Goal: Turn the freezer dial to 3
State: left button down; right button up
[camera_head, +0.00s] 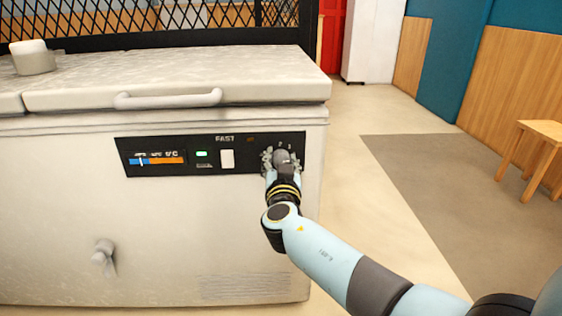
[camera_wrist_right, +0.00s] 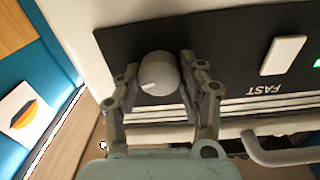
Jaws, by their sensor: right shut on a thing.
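The white chest freezer (camera_head: 190,225) fills the left and middle of the head view. Its black control panel (camera_head: 135,145) runs along the upper front. In the right wrist view the round grey dial (camera_wrist_right: 158,73) sits on the panel (camera_wrist_right: 225,60), with a short white mark near its lower left edge. My right gripper (camera_head: 281,158) is at the panel's right end and covers most of the dial in the head view. In the wrist view its two fingers are shut on the dial, one on each side. The numbers around the dial cannot be read. My left gripper is out of view.
The panel also has a white switch (camera_head: 227,159), a green light (camera_head: 201,154) and a blue-orange temperature strip (camera_head: 156,158). A lid handle (camera_head: 168,99) and a drain knob (camera_head: 104,257) stick out. Open floor (camera_head: 365,180) and a wooden stool (camera_head: 540,130) lie to the right.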

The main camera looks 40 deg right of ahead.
jog(key=shift+f+n+b, duration=0.2)
jog(key=shift+n+b, duration=0.4)
jog(key=shift+b, duration=0.15)
jog(key=shift+f+n+b, duration=0.1)
jog(key=shift+n+b, duration=0.55)
jog(key=shift+n, duration=0.05)
jog(key=shift+n+b, duration=0.55)
jog(key=shift+n, duration=0.25)
jog(key=shift+n+b, duration=0.4)
jog(key=shift+n, duration=0.3)
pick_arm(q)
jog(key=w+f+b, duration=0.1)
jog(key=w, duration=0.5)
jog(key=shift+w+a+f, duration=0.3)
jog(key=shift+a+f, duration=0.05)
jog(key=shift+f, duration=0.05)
pick_arm(e)
jog(key=shift+r+n, duration=0.2)
jog(key=shift+n, duration=1)
jog(key=o, duration=1.2)
jog(key=shift+v, duration=3.8)
